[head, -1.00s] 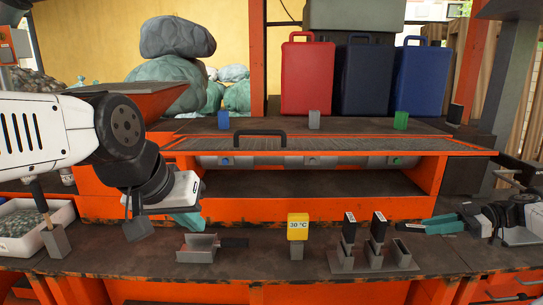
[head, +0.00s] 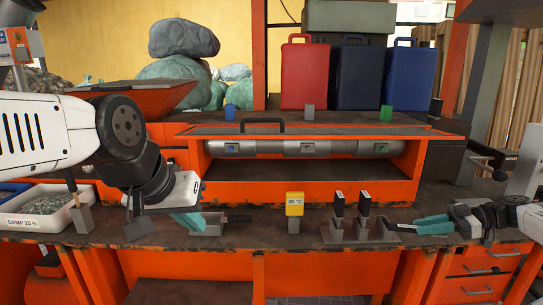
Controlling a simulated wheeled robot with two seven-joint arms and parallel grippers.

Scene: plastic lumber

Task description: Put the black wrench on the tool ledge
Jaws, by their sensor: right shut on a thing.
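My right gripper (head: 432,226) has teal fingers and points left, low over the bench near the right end of the grey slotted rack (head: 365,240). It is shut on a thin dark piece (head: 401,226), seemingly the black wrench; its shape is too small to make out. My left gripper (head: 187,222) hangs at the left with its teal fingertips in front of a grey holder (head: 213,226) with a black bar; its opening cannot be judged. No surface is clearly marked as the tool ledge; a raised shelf (head: 330,131) with a black handle runs behind the bench.
A yellow temperature block (head: 294,203) stands mid-bench. A white bin (head: 48,221) of granules is at the left. Red and blue cases (head: 304,75) stand at the back. The front bench edge is mostly clear.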

